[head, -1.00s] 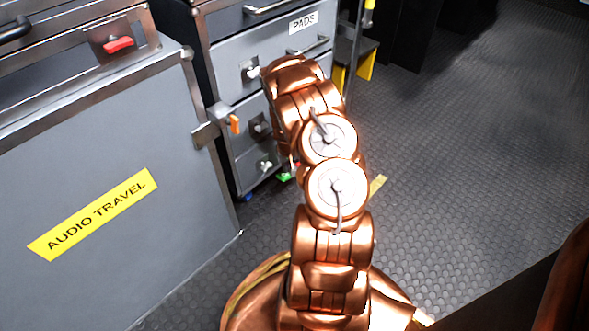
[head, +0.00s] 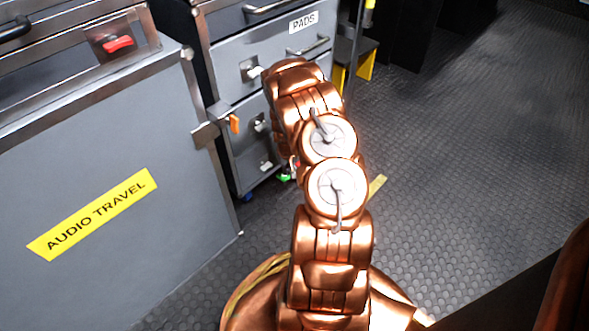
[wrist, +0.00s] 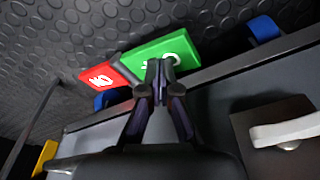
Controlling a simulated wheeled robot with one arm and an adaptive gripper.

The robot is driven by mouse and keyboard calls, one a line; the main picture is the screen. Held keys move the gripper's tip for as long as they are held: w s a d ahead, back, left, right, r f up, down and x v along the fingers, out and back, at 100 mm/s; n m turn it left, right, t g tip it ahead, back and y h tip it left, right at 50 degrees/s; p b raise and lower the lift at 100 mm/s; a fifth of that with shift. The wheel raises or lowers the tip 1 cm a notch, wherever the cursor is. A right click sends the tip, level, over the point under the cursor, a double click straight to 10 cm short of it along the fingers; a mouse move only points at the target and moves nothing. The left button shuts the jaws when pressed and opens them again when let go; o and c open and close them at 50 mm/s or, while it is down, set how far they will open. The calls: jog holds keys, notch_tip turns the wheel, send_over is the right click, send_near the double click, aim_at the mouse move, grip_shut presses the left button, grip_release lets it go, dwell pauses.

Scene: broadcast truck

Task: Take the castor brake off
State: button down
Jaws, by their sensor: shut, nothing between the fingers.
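The castor brake is a rocker pedal with a green half (wrist: 160,56) and a red half (wrist: 102,84), at the foot of a grey drawer unit in the wrist view. White marks show on both halves. In the head view a bit of the green half (head: 285,177) shows beside my arm. My gripper (wrist: 159,66) is shut and empty. Its fingertips overlap the green half in the wrist view, near its lower edge; I cannot tell whether they touch it. In the head view my gripper is hidden behind my arm.
A blue castor part (wrist: 263,29) lies to the right of the pedal, and a metal latch (wrist: 288,131) is on the unit's face. The drawer unit (head: 232,68) stands beside the AUDIO TRAVEL case (head: 60,165). The dark studded floor to the right (head: 470,150) is clear.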

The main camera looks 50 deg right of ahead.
jog(key=shift+f, duration=1)
dwell(0.7)
jog(key=shift+r+p, duration=1.6)
jog(key=shift+r, duration=1.9)
